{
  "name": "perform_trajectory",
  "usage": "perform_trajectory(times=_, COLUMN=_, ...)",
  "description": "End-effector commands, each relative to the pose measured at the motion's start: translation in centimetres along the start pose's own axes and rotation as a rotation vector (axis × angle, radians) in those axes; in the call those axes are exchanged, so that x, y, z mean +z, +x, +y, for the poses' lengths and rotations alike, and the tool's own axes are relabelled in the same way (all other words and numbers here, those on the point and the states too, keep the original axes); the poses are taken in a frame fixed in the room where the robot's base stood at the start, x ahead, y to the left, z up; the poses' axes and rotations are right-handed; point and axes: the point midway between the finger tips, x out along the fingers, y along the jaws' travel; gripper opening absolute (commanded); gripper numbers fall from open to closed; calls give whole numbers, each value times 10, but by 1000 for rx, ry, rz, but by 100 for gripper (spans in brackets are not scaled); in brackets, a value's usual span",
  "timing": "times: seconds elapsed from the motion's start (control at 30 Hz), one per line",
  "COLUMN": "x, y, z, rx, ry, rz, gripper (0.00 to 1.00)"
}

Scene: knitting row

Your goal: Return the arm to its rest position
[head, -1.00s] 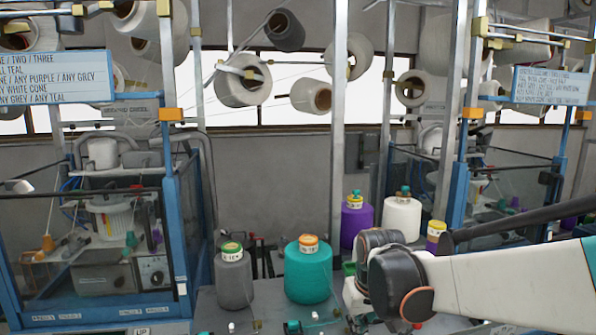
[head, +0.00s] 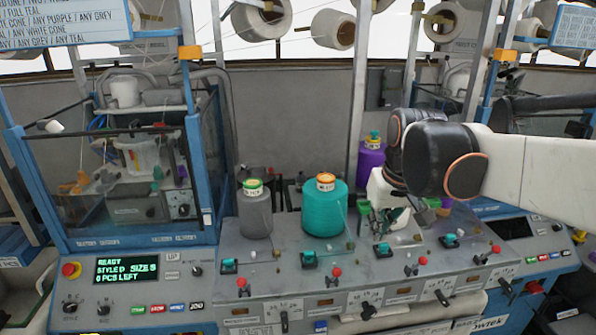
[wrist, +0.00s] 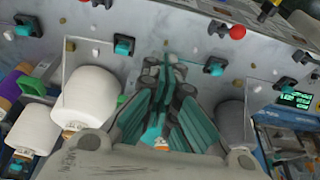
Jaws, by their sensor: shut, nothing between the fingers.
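My gripper (head: 384,228) hangs fingers down over the grey machine bed, right of the teal cone, with the arm coming in from the right. In the wrist view my gripper (wrist: 166,62) has its teal-grey fingers drawn together, with nothing held. The teal cone (head: 324,208) stands upright on the bed; in the wrist view a bit of teal shows behind the fingers. A grey cone (head: 255,210) stands left of it, also at the right of the wrist view (wrist: 233,125). A white cone (head: 378,187) is partly hidden by my gripper and arm.
A purple cone (head: 370,157) stands behind, near a metal post. A blue-framed glass enclosure (head: 140,180) is at left. Spools hang above. The wrist view shows white cones (wrist: 88,97) at left.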

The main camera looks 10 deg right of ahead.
Motion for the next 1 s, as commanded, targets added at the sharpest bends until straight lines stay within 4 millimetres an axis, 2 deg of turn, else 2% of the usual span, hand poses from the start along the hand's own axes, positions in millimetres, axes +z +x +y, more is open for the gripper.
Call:
perform_trajectory(times=0.17, x=48, y=32, z=-13, rx=5, ry=-2, rz=63, gripper=0)
perform_trajectory(times=0.4, x=126, y=86, z=-31, rx=7, ry=-1, rz=182, gripper=0)
perform_trajectory(times=0.6, x=179, y=130, z=-41, rx=4, ry=-1, rz=267, gripper=0)
perform_trajectory(times=0.8, x=202, y=152, z=-45, rx=0, ry=1, rz=311, gripper=0)
perform_trajectory(times=1.0, x=204, y=152, z=-46, rx=-1, ry=2, rz=318, gripper=0)
